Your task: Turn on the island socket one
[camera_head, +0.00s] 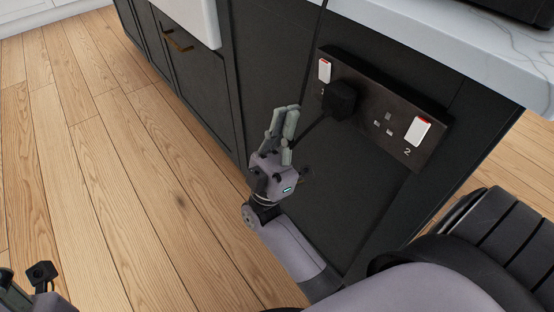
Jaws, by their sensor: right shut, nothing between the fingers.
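The double socket plate (384,108) is dark and fixed to the island's dark side panel. Its left white switch (325,70), marked 1, sits at the plate's left end and shows a red edge at the top. A black plug (340,99) with a cable sits in the outlet beside that switch. The right switch (418,130), marked 2, also shows red at the top. My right gripper (287,112) is shut and empty, just left of and below switch 1, apart from it in the picture. My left gripper (40,274) shows only in part at the lower left corner.
The island (250,75) has dark panels and a drawer with a brass handle (178,41). A white marble worktop (440,35) overhangs above the socket. The wooden floor (110,170) at left is clear.

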